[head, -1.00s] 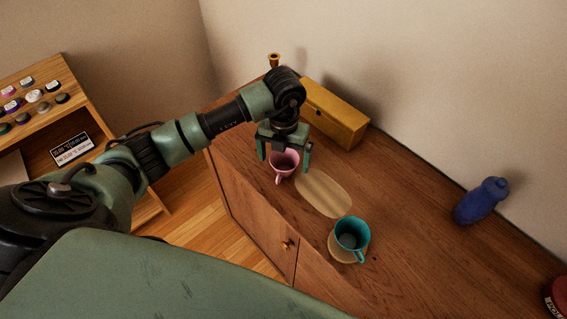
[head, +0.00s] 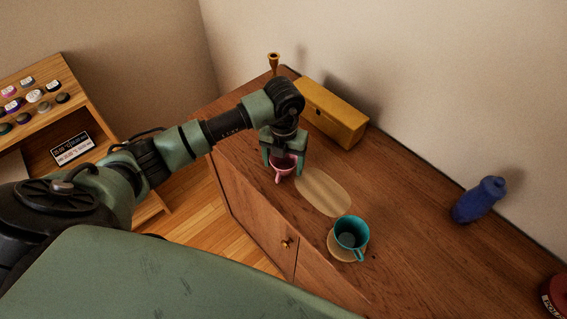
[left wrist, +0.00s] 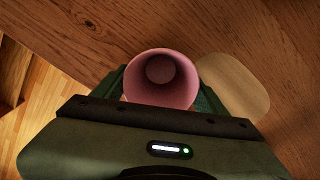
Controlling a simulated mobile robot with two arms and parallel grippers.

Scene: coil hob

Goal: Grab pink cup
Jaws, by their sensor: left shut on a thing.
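The pink cup (head: 282,170) stands upright on the wooden cabinet top, left of an oval wooden board. My left gripper (head: 284,168) is over it from above, with its fingers shut on the cup's two sides. In the left wrist view the pink cup (left wrist: 161,80) shows its open mouth, empty inside, between the fingers of the left gripper (left wrist: 162,95). The lower ends of the fingers are partly hidden there by the cup and the gripper body. My right gripper is not in view.
A teal cup (head: 351,233) stands on a round coaster (head: 336,250) nearer the front edge. The oval board (head: 323,192) lies beside the pink cup. A yellow box (head: 334,112) and a small brass holder (head: 273,62) stand behind.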

